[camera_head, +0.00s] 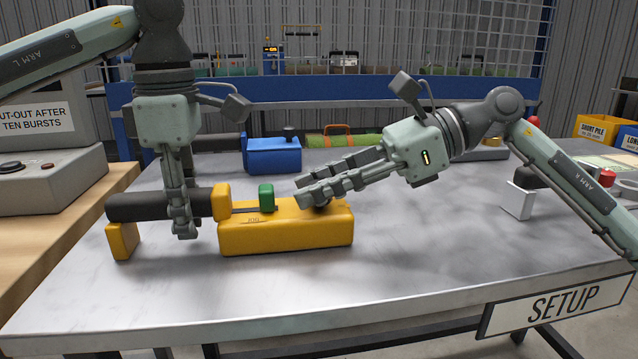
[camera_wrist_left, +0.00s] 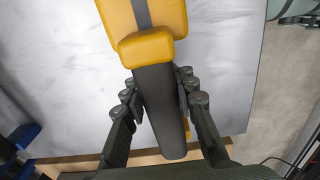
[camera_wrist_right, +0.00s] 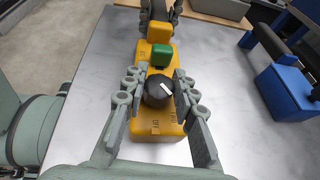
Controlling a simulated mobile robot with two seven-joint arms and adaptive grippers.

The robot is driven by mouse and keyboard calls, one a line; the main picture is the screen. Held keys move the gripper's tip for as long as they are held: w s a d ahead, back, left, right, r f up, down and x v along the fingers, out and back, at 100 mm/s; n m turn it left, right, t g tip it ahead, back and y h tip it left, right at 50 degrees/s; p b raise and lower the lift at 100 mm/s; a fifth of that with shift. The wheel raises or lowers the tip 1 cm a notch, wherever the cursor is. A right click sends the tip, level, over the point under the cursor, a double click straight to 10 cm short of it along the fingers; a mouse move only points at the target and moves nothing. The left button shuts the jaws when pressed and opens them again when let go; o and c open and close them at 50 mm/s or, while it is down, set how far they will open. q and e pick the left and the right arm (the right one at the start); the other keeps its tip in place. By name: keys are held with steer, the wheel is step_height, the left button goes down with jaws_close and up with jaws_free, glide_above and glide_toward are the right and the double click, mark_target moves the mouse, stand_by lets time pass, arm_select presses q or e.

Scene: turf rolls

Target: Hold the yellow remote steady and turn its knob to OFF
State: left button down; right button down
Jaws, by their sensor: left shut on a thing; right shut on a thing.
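The yellow remote (camera_head: 285,236) lies on the metal table with a black grip bar (camera_head: 140,206) at its left and a green button (camera_head: 266,196) on top. My left gripper (camera_head: 184,230) is shut on the black grip bar, which also shows between its fingers in the left wrist view (camera_wrist_left: 160,105). My right gripper (camera_head: 312,200) reaches in from the right and is shut on the dark round knob (camera_wrist_right: 156,93). The knob has a white pointer mark, seen slanting on its right side. In the head view, fingers mostly cover the knob.
A blue box (camera_head: 272,156) with a dark knob stands behind the remote. A small white bracket (camera_head: 518,201) stands on the right. A SETUP sign (camera_head: 558,304) hangs at the front edge. The table (camera_head: 400,255) is clear in front of the remote.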

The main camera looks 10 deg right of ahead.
arm_select(q)
steer(key=shift+f, duration=0.15)
arm_select(e)
steer(key=m+t, duration=0.2)
steer(key=m+t+h, duration=0.1)
steer(key=m+t, duration=0.1)
steer(key=shift+f+t+h, duration=0.1)
steer(key=shift+t+h, duration=0.2)
steer(key=shift+f+m+t+h, duration=0.1)
steer(key=shift+m+t+h, duration=1)
steer(key=shift+m+t, duration=0.5)
steer(key=shift+m, duration=0.3)
steer(key=c, duration=1.2)
jaws_free()
steer(key=shift+v, duration=6.05)
